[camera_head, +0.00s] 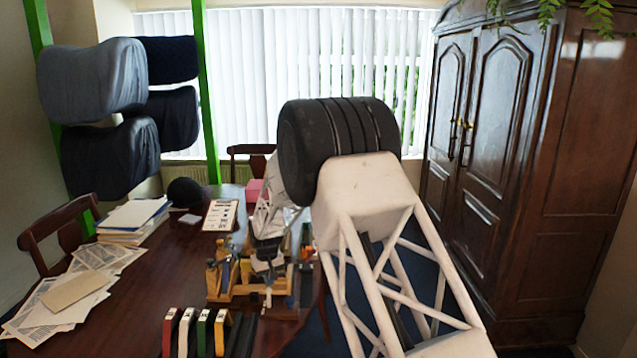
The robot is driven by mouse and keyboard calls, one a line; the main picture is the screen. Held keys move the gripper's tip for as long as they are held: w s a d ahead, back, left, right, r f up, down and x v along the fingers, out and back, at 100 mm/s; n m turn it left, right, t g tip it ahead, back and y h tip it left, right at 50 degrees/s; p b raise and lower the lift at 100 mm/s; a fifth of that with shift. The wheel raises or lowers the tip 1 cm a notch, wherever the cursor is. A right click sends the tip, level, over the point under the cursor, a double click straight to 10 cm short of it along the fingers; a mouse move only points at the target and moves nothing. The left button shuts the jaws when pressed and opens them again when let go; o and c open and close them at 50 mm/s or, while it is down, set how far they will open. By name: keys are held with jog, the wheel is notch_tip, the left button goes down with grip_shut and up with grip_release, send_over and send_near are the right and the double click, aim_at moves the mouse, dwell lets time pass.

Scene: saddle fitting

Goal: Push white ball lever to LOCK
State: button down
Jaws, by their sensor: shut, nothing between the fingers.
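A small fixture with a wooden base (228,295) stands on the dark table, with yellow, blue and dark upright parts. A small pale upright piece (267,297) shows at its front; it may be the white ball lever, but it is too small to be sure. No LOCK marking is readable. My gripper (266,266) is shut and empty, low over the middle of the fixture and just above the pale piece. I cannot tell whether it touches anything. My arm hides the fixture's right rear.
Several upright coloured blocks (203,333) stand at the table's front edge. Papers (72,290), stacked books (133,217), a dark cap (185,192) and a clipboard (220,215) lie left and behind. The table (150,280) is bare left of the fixture. A wooden wardrobe (540,170) stands right.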

aim_at(269, 291)
jog(key=shift+s+f, duration=0.3)
jog(key=shift+s, duration=0.05)
jog(key=shift+s+d+f, duration=0.1)
jog(key=shift+s+f, duration=0.15)
jog(key=shift+s, duration=0.25)
jog(key=shift+s+f, duration=0.2)
jog(key=shift+s, duration=1.8)
jog(key=shift+w, duration=0.6)
jog(key=shift+r, duration=0.2)
notch_tip(269, 291, up, 8)
jog(key=shift+w, duration=0.2)
dwell(0.8)
jog(key=shift+f, duration=0.1)
